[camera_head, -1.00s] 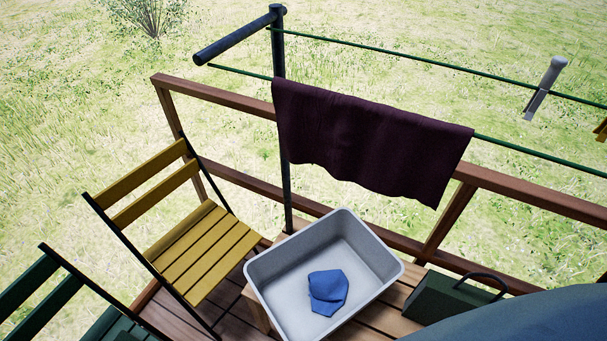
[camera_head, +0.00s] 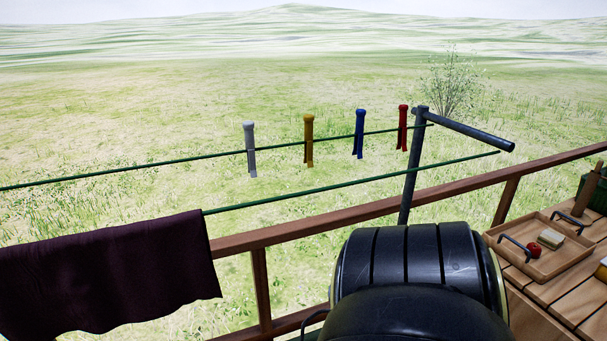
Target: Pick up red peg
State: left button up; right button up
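The red peg (camera_head: 402,127) hangs upright on the far green clothesline, the one nearest the dark post. To its left on the same line are a blue peg (camera_head: 359,134), a yellow peg (camera_head: 308,141) and a grey peg (camera_head: 250,149). Neither of my grippers shows in the head view. A large dark rounded form, which looks like part of my arm, fills the lower middle, below the post.
A dark cloth (camera_head: 110,275) hangs on the near line at lower left. A wooden railing (camera_head: 330,222) runs behind. The dark post (camera_head: 411,180) has a crossbar (camera_head: 470,132). At right, a wooden tray (camera_head: 535,265) holds a red round item (camera_head: 534,249) and a pale block (camera_head: 550,239).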

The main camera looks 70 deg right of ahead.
aim_at(401, 135)
jog(key=z, duration=1.1)
jog(key=k, duration=0.45)
jog(key=z, duration=1.55)
